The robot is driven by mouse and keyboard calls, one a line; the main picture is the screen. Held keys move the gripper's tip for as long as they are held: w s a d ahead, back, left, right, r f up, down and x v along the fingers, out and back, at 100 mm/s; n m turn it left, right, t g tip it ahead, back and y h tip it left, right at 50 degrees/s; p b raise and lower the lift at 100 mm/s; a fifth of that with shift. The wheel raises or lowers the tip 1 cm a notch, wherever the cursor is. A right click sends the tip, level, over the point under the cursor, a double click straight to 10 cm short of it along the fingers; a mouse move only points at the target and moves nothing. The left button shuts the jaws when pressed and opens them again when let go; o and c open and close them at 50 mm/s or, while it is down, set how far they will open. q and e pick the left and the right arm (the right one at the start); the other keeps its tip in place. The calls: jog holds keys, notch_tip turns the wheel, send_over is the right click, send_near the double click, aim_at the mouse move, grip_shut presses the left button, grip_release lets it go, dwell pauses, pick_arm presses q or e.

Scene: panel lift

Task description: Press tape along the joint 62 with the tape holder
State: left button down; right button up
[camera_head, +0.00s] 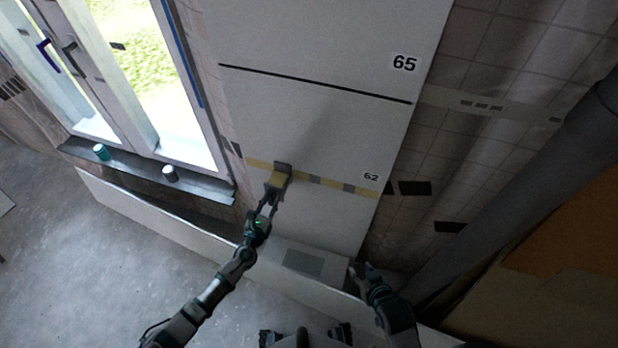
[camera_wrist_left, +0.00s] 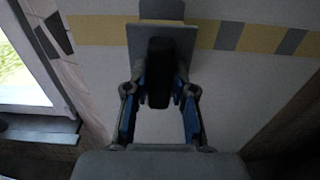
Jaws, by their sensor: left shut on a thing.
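The tape holder (camera_head: 281,173) is a grey block with a flat plate, held up against the white panel. My left gripper (camera_head: 272,192) is shut on its dark handle; the handle (camera_wrist_left: 159,73) sits between the two fingers in the left wrist view. The joint 62 (camera_head: 330,184) is a band of yellow and grey patches across the panel, beside the label "62" (camera_head: 371,176). The holder lies over the band left of its middle and hides part of it. Whether it touches the panel is hard to tell. My right gripper (camera_head: 365,272) is low at the right, apart from the band; its fingers look spread.
An upper joint (camera_head: 315,82) shows as a black line below the label "65". A window with a sill (camera_head: 150,170) carrying two small cups stands at left. A long white board (camera_head: 150,222) crosses the floor below. A grey pipe (camera_head: 520,200) slants at right.

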pick_arm(q)
jog(key=w+a+b, duration=0.3)
jog(key=a, duration=0.4)
jog(key=w+a+b, duration=0.3)
jog(key=a+b, duration=0.1)
jog(key=a, duration=0.3)
jog(key=shift+w+a, duration=0.15)
jog(key=shift+a, duration=0.2)
pick_arm(e)
notch_tip(320, 180, down, 9)
jog(key=s, duration=0.1)
jog(key=shift+g, duration=0.3)
